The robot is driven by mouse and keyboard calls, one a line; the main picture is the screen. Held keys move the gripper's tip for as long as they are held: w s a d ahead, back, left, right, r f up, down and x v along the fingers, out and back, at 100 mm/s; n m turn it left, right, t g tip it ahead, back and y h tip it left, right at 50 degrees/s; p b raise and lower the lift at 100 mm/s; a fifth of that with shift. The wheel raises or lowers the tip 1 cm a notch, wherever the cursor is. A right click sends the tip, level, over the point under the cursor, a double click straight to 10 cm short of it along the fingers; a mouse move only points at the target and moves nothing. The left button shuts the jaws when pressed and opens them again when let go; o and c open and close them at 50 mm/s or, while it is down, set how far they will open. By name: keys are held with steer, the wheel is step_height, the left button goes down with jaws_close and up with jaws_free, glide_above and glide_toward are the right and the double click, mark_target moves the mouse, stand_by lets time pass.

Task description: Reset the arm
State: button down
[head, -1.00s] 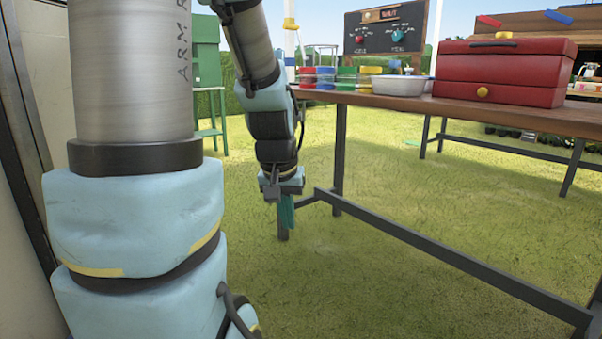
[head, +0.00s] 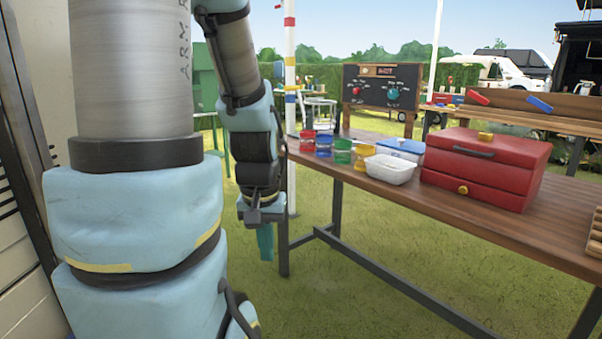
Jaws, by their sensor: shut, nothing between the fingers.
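My arm hangs down at the left of the head view, with its elbow and wrist links in light blue and black. My gripper (head: 265,243) is at the lower end of the arm and points straight down over the grass. Its teal fingers are shut and empty. It is beside the left end of the wooden table (head: 440,213), below the level of the tabletop, and appears close to the table's left legs. I cannot tell the exact gap.
On the table stand several coloured jars (head: 343,150), a white tub (head: 390,168), a blue-lidded box (head: 402,149) and a red toolbox (head: 485,165). A control board (head: 385,87) stands behind. A white pole (head: 290,100) rises near my arm. Open grass lies below.

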step_height(320, 180, up, 14)
steer(key=p, duration=1.2)
steer(key=shift+r, duration=0.2)
steer(key=c, duration=1.5)
jaws_free()
